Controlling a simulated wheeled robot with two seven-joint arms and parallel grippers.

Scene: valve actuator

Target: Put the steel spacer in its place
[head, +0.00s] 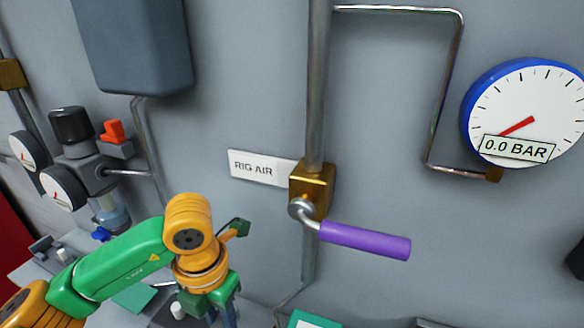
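I cannot make out the steel spacer or its place for certain in the head view. My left arm comes in from the lower left, and my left gripper (223,312) points down at the bottom edge. Its fingertips are cut off or too small to read, so I cannot tell whether it is open or holds anything. A small pale cylinder (178,311) stands just left of it on a dark surface; I cannot tell what it is. My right gripper is not in view.
A brass valve (313,188) with a purple-handled lever (365,240) sits on the wall pipe, right of my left arm. A RIG AIR label (253,165) is beside it. A blue-rimmed gauge (525,105) reads 0.0 BAR. A regulator with small gauges (63,187) is at left.

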